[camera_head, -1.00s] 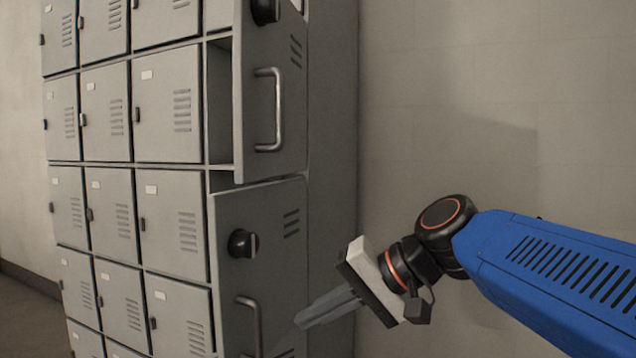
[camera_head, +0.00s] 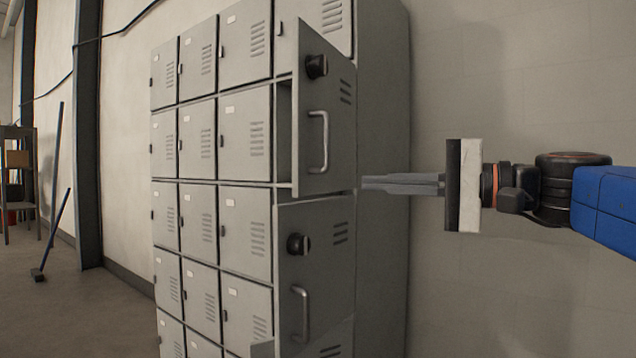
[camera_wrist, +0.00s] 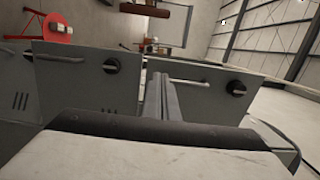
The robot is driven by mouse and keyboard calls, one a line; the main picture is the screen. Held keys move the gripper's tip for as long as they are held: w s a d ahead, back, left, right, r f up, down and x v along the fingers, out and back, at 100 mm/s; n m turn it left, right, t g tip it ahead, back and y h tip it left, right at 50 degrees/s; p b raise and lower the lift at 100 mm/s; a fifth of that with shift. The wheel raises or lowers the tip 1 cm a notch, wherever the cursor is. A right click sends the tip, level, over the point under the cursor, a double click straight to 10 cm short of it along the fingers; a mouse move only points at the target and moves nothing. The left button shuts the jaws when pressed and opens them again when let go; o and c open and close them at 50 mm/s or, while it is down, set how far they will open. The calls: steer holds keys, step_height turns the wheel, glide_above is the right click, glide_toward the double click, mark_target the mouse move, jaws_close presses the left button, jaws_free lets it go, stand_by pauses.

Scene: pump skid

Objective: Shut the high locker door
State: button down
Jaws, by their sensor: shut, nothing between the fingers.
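The high locker door (camera_head: 327,110) is grey, with a black knob (camera_head: 317,66) and a bar handle (camera_head: 319,142). It stands open, swung out from its compartment (camera_head: 284,130). In the wrist view it appears to be the right-hand panel (camera_wrist: 215,98). My gripper (camera_head: 364,183) is shut and empty, its fingers level and pointing left at the height of this door's lower edge. In the wrist view the fingers (camera_wrist: 157,82) lie near the gap between two door panels.
A lower locker door (camera_head: 318,250) with its own knob and handle also stands open directly below. A plain wall (camera_head: 500,90) is behind my arm. A broom and shelf (camera_head: 18,175) stand far left.

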mark_target(301, 181)
steer(key=shift+x, duration=6.05)
steer(key=shift+w+a, duration=0.1)
steer(key=shift+a, duration=0.05)
steer(key=shift+w+a+m+t+h, duration=0.25)
steer(key=shift+a+t, duration=0.1)
steer(key=shift+a, duration=0.25)
steer(key=shift+w+a+m+t+h, duration=0.15)
steer(key=shift+a+m+t, duration=0.15)
steer(key=shift+a, duration=0.25)
steer(key=w+a+m+t+h, duration=0.2)
steer(key=w+a, duration=0.6)
steer(key=a, duration=0.2)
steer(key=shift+w+t, duration=0.3)
steer(key=shift+t, duration=0.05)
